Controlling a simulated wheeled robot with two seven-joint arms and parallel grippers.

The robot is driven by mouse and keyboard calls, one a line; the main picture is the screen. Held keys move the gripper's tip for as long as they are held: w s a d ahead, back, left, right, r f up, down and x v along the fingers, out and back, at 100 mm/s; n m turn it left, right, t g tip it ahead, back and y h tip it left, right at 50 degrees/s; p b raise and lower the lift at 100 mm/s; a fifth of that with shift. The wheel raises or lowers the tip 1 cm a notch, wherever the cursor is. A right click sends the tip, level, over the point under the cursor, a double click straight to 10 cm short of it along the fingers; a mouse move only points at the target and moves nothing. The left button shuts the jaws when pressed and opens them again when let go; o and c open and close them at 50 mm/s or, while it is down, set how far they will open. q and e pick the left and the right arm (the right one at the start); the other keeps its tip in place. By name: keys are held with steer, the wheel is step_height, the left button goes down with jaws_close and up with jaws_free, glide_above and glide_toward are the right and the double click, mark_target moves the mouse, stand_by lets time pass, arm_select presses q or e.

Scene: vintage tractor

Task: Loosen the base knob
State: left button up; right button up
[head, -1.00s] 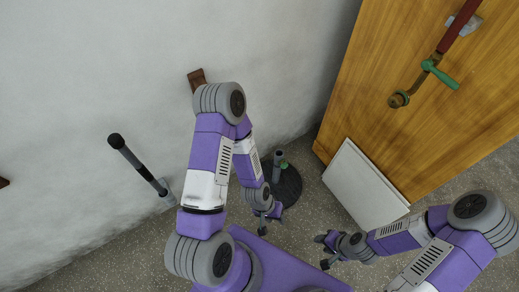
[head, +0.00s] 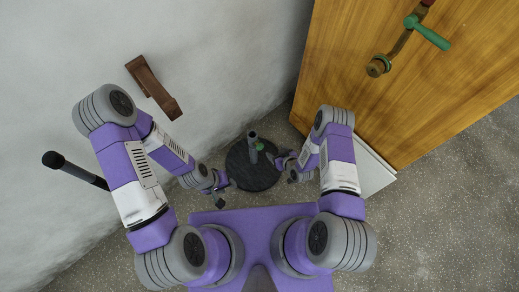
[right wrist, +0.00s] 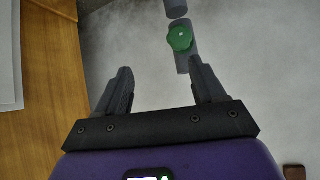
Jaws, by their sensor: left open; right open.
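The green base knob (head: 259,146) sits on the side of a short grey upright tube (head: 252,134) on a dark round base (head: 250,177) on the floor. In the right wrist view the knob (right wrist: 180,38) faces the camera on its tube (right wrist: 183,62), beyond the fingertips and nearer the right finger. My right gripper (head: 274,162) is open and empty, just right of the knob and apart from it; its two fingers also show in the right wrist view (right wrist: 161,68). My left gripper (head: 223,188) is open and empty at the base's left side.
A wooden cabinet (head: 430,90) with a green-handled crank (head: 428,32) stands at the right, with a white panel (head: 376,172) leaning by it. A brown wooden bracket (head: 152,86) is on the wall. A dark pole (head: 75,170) stands at left. Speckled floor is open at right.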

mark_target(262, 148)
steer(key=w+a+f+n+t+y+b, duration=0.1)
steer(key=a+f, duration=0.1)
steer(key=w+a+f+n+y+b, duration=0.1)
steer(key=w+a+f, duration=0.1)
steer(key=w+a+f+n+t+b, duration=0.1)
steer(key=w+a+f+n+b, duration=0.1)
steer(key=shift+w+a+f+t+y, duration=0.1)
steer(key=shift+w+f+t+y, duration=0.05)
steer(key=shift+f+t+y, duration=0.2)
steer(key=shift+b+x, duration=0.35)
steer(key=shift+x, duration=0.45)
steer(key=shift+c, duration=0.4)
steer(key=c, duration=1)
